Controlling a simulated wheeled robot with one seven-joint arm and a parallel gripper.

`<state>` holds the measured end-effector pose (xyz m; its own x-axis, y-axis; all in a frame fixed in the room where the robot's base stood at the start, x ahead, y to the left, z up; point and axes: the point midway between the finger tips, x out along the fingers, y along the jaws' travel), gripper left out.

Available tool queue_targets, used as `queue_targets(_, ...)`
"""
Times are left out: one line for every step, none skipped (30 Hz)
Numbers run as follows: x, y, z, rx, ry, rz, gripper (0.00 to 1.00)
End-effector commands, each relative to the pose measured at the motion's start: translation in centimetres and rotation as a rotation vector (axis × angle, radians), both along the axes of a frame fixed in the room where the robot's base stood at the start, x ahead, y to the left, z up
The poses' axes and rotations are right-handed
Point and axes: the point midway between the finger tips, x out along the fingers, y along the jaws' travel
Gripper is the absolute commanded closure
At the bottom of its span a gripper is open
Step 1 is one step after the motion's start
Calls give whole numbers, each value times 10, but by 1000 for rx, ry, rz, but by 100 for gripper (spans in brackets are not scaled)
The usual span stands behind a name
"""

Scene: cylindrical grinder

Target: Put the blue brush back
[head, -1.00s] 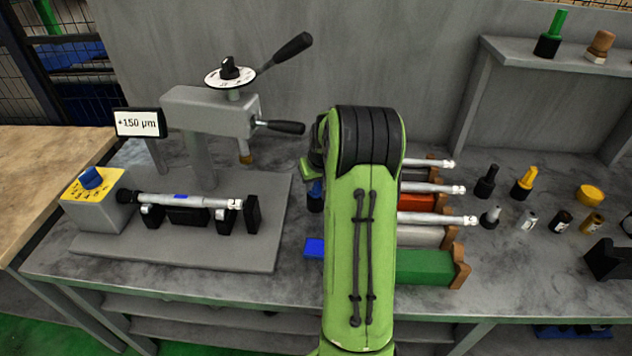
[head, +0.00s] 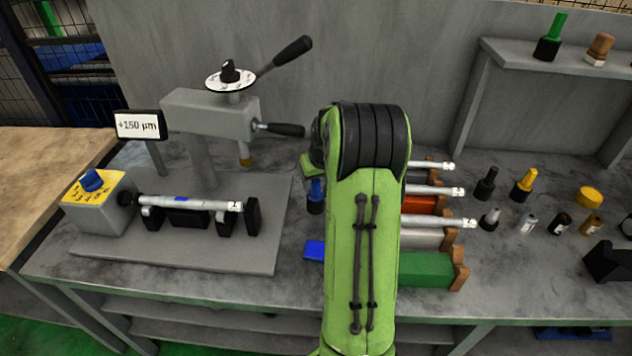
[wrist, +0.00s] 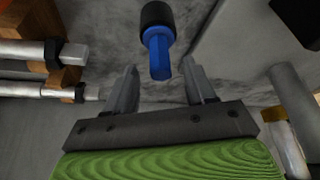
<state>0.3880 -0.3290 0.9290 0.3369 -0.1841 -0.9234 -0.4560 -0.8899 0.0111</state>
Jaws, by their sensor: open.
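The blue brush (head: 316,196) stands upright on the grey bench, just left of my arm, with its blue handle up and black base down. In the wrist view the brush (wrist: 158,42) lies ahead, its handle end pointing back at my gripper (wrist: 159,68). The two fingers are apart, one either side of the handle's line, with nothing gripped. Whether the handle end has entered between the fingertips I cannot tell. In the head view my arm hides the fingers.
A measuring stand with a shaft (head: 190,202) is to the left. Racked silver shafts (head: 438,221) are right of my arm, with several small bottles and brushes beyond. A blue block (head: 314,250) lies near the brush. A shelf (head: 560,63) holds a green-handled brush (head: 552,38).

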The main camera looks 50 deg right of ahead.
Motion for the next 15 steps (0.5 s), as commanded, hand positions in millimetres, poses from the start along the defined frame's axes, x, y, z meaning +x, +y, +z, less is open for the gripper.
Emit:
queue_targets(-5, 3, 18, -3, -3, 0, 45)
queue_targets(-8, 4, 26, -2, -2, 0, 45)
queue_targets(-12, 6, 37, -3, -3, -1, 45)
queue_targets(-15, 8, 44, -3, -2, -1, 45)
queue_targets(-17, 9, 51, -2, -1, 0, 45)
queue_targets(-21, 11, 60, -2, -1, 0, 45)
queue_targets(-23, 12, 65, -1, 0, 0, 45)
queue_targets(-25, 13, 70, -2, -1, 0, 45)
queue_targets(-27, 15, 75, 0, 0, 0, 45)
queue_targets(-28, 15, 78, 0, 1, 0, 45)
queue_targets(-29, 16, 81, 0, 0, 1, 45)
queue_targets(-30, 17, 83, 0, 0, 1, 45)
queue_targets(-30, 20, 86, 0, 0, 4, 45)
queue_targets(-30, 25, 89, -2, 0, 12, 45)
queue_targets(-29, 38, 97, -7, 0, 28, 45)
